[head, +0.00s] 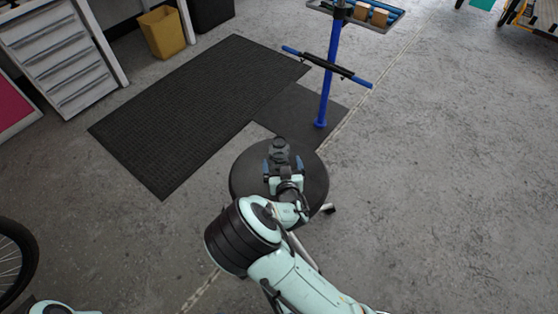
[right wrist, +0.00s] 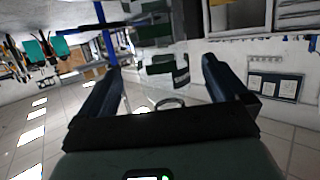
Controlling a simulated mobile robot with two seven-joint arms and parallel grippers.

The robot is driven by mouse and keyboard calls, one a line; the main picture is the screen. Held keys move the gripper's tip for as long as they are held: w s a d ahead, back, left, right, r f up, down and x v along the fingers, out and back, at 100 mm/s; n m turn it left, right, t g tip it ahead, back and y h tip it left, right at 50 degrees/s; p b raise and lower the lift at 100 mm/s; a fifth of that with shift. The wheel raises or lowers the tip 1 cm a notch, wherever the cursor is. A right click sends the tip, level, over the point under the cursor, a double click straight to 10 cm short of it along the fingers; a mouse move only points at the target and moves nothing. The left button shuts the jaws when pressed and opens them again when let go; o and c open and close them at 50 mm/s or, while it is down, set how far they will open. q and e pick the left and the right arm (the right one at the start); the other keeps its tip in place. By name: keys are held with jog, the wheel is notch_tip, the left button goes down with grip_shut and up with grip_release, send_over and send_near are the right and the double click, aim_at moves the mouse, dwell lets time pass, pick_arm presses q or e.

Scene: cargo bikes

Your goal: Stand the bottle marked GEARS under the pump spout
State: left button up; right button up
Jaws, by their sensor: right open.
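My right gripper (head: 280,165) is open above a round black stool top (head: 245,180). A small dark grey rounded object (head: 279,147) shows just beyond its fingertips; I cannot tell whether it is a bottle, and no marking is readable. In the right wrist view the two dark fingers (right wrist: 160,75) stand wide apart with nothing clearly gripped between them. The word GEARS and a pump spout cannot be made out in either view. My left gripper is out of view.
A blue stand (head: 328,75) with a crossbar rises behind the stool, with a tray (head: 393,22) higher up. A dark mat (head: 195,110), yellow bin (head: 162,33) and drawer cabinet (head: 62,55) lie left. A wheel (head: 30,262) is at lower left.

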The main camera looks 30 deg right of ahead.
jog(key=b+x, duration=0.1)
jog(key=x, duration=0.4)
jog(key=shift+w+f, duration=0.1)
jog(key=shift+w, duration=0.05)
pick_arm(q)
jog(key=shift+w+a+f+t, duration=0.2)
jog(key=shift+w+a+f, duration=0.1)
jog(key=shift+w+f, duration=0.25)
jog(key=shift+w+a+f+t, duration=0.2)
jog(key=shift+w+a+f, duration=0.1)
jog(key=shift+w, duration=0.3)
pick_arm(e)
jog(key=c, duration=1.1)
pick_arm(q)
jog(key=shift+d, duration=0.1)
